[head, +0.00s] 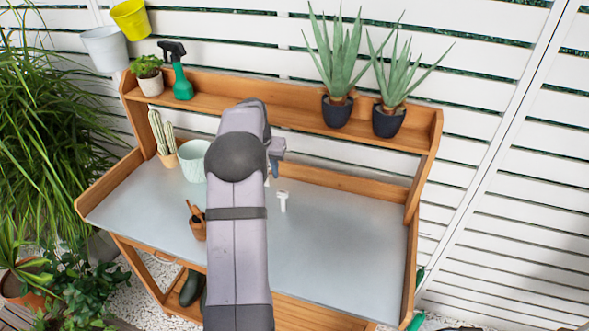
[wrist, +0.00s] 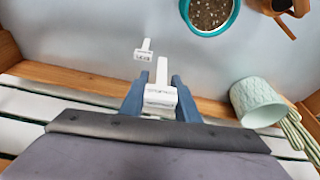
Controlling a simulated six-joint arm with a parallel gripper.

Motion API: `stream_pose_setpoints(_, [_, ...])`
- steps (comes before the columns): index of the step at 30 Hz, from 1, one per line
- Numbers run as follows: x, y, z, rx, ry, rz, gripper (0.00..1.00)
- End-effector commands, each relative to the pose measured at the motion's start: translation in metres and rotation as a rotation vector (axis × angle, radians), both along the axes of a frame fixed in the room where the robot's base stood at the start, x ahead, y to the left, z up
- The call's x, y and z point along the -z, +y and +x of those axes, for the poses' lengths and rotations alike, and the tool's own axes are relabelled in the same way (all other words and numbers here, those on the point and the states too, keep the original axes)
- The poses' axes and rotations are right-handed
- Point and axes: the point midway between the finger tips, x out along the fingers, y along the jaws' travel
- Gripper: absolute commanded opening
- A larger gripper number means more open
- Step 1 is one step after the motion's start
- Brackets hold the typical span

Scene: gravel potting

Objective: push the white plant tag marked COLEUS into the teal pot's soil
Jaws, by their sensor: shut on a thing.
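My gripper (wrist: 159,88) is shut on a white T-shaped plant tag (wrist: 161,96) in the wrist view. The lettering on its head is too small to read for sure. A second white tag (wrist: 144,51) lies on the bench top just beyond, and it also shows in the head view (head: 283,199). Its lettering is also unclear. The teal pot (wrist: 232,17), filled with brown gravelly soil, stands at the top edge of the wrist view, ahead and to the right of the held tag, apart from it. My arm hides the teal pot in the head view.
A pale mint pot (head: 193,168) and a cactus (head: 162,135) stand at the back left of the grey bench top (head: 340,240). The right side is clear. A raised shelf (head: 290,108) with plants runs along the back.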

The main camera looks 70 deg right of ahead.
Motion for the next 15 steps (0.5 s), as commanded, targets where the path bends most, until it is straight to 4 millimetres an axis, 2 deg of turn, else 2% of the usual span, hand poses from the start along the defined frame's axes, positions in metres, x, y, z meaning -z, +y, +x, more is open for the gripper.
stream_pose_setpoints(1, [-0.015, 0.008, 0.018, -0.035, 0.000, 0.000, 0.08])
stream_pose_setpoints(3, [-0.021, 0.018, 0.036, -0.076, 0.001, 0.001, 0.08])
stream_pose_setpoints(9, [-0.038, 0.048, 0.075, -0.159, 0.001, 0.001, 0.08])
stream_pose_setpoints(11, [-0.038, 0.055, 0.078, -0.126, 0.002, 0.002, 0.08])
stream_pose_setpoints(15, [-0.032, 0.059, 0.072, -0.010, 0.002, 0.001, 0.08])
